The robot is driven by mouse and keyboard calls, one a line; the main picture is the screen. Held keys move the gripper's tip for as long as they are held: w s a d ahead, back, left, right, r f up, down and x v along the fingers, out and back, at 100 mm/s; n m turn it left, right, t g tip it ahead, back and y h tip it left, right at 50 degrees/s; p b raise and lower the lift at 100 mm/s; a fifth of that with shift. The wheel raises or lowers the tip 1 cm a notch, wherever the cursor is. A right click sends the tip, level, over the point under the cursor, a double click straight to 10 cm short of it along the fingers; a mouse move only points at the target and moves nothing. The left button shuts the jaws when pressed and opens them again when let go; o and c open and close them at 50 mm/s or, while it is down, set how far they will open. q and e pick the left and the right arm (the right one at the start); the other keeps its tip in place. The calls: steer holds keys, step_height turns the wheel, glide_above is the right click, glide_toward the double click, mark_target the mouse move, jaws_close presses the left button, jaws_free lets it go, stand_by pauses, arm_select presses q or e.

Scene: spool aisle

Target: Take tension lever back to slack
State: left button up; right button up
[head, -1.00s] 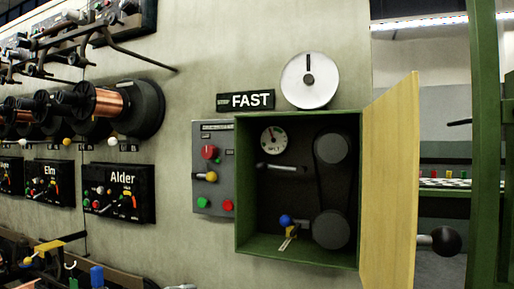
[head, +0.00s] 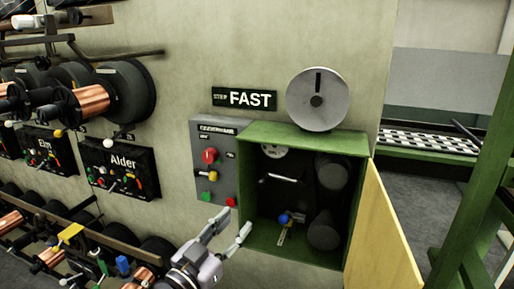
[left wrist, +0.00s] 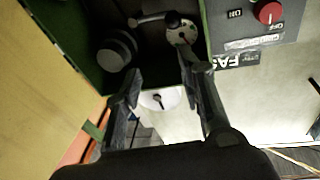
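A green open-fronted box (head: 300,137) on the wall holds two dark round pulleys (head: 324,232), a small lever with a blue knob (head: 284,218) beside a pale scale plate (head: 283,236), and a pale bar handle (head: 281,178). I take the blue-knobbed lever for the tension lever; no label on it is readable. My left gripper (head: 234,228) is open and empty, in front of the box's lower left edge, apart from the lever. In the left wrist view its spread fingers (left wrist: 160,78) face the box interior, seen upside down. My right gripper is not in view.
The yellow box door (head: 388,225) stands open on the right. A grey switch panel (head: 223,165) with red and green buttons adjoins the box on the left. A FAST sign (head: 245,99) and a round dial (head: 318,100) are above. Spools and an Alder panel (head: 118,166) fill the left.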

mark_target(260, 186)
arm_select(q)
steer(key=shift+n+g+y, duration=0.3)
steer(key=shift+g+y, duration=0.1)
steer(key=shift+y, duration=0.3)
steer(key=p+x, duration=0.1)
steer(key=x, duration=0.5)
steer(key=a+p+x, duration=0.1)
steer(key=x, duration=0.5)
steer(key=w+a+p+x, duration=0.1)
steer(key=x, duration=0.5)
steer(key=shift+w+r+p, duration=0.15)
steer(key=shift+r+p, duration=0.15)
steer(key=shift+r, duration=0.1)
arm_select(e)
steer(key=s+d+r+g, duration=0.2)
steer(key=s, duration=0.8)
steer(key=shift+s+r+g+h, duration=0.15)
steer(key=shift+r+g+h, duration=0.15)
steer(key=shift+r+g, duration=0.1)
arm_select(q)
steer(key=shift+c, duration=0.2)
jaws_close()
